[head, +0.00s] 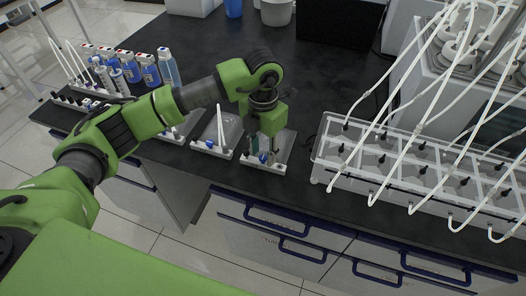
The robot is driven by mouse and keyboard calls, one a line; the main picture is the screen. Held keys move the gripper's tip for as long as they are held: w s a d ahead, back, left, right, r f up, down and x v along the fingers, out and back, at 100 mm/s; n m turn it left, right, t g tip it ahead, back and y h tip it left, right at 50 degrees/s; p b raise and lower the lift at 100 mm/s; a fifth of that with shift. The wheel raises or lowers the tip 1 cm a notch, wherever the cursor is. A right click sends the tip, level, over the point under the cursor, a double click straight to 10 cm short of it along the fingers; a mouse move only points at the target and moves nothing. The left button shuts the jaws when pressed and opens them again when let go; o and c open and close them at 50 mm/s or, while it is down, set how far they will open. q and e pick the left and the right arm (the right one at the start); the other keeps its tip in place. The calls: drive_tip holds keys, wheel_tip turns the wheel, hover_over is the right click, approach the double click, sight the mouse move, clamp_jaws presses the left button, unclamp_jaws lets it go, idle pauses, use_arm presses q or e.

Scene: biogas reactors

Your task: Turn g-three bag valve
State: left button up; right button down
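My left arm reaches in from the left, and my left gripper (262,152) points down over the rightmost of the small gas bags at the bench's front. That bag rests on a white holder (277,164), and a small blue valve (263,158) shows at the fingertips. The fingers are small and partly hidden by the wrist, so I cannot tell whether they touch the valve or are closed on it. A second bag (229,127) in a similar holder lies just left. I cannot read labels to say which is g-three. My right gripper is out of view.
A clear reactor rack (425,168) with white tubes (402,140) stands close to the right. Blue-labelled bottles (150,70) stand at the back left. The dark bench top (325,75) is clear behind the gripper; drawers with blue handles (280,226) are below.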

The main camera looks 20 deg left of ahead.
sight(263, 157)
use_arm(q)
wheel_tip(263, 157, up, 11)
drive_tip(key=shift+r, duration=0.2)
idle(0.6)
